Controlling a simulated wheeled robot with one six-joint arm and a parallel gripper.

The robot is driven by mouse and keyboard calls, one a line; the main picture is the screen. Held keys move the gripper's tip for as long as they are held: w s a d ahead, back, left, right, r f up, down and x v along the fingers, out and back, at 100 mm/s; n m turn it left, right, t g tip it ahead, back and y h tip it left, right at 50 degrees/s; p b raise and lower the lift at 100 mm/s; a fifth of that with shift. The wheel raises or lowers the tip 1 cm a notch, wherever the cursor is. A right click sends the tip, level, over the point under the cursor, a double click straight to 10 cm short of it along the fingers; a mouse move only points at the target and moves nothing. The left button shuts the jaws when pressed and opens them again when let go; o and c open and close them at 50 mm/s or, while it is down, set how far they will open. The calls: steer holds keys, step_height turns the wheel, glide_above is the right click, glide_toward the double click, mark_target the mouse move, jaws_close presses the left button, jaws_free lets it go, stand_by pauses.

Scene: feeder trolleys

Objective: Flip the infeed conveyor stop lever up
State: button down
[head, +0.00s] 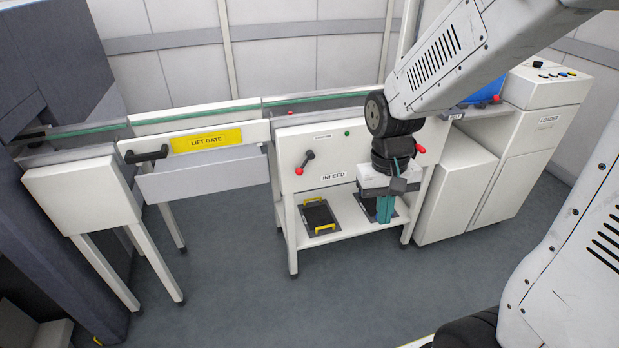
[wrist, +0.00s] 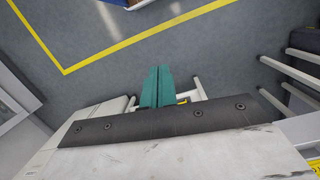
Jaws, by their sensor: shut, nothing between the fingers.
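The infeed conveyor (head: 284,140) is a white stand with a green belt and an INFEED label on its front panel. Another red knob (head: 420,149) shows at the panel's right, partly behind my arm. I cannot tell from the small labels which one is the stop lever. My gripper (head: 386,209) hangs in front of the panel's right side, right of and lower than the dark lever, fingers downward. In the wrist view its teal fingers (wrist: 157,88) are together and empty, apart from both controls.
A lower shelf (head: 345,230) under the infeed holds dark trays with yellow handles. The lift gate (head: 205,141) with a black handle stands left. The loader cabinet (head: 540,115) stands right. The floor (head: 250,285) in front is clear, with a yellow line (wrist: 120,43).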

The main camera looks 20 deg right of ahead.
steer(key=w+d+f+m+t, duration=0.1)
steer(key=w+f+m+t, duration=0.2)
steer(key=w+f, duration=0.65)
steer(key=w+f+m+t, duration=0.35)
steer(key=w+f, duration=0.25)
steer(key=f, duration=0.6)
steer(key=w+d+f+m+t, duration=0.1)
steer(key=w+f+m+t, duration=0.25)
steer(key=w+f, duration=0.6)
steer(key=w+r+m+t+y, duration=0.1)
steer(key=w+r+m+t, duration=0.4)
steer(key=r+m+t, duration=0.3)
steer(key=shift+w+a+t, duration=0.3)
steer(key=shift+a+t, duration=0.15)
steer(key=shift+t, duration=0.45)
steer(key=shift+w+a+r, duration=0.15)
steer(key=shift+w+a, duration=0.6)
steer(key=shift+w, duration=1.05)
steer(key=shift+w+a+r, duration=0.2)
steer(key=shift+w+a, duration=0.5)
steer(key=shift+w, duration=1.05)
steer(key=shift+w+a+r, duration=0.15)
steer(key=shift+w+a, duration=0.6)
steer(key=shift+w, duration=1.05)
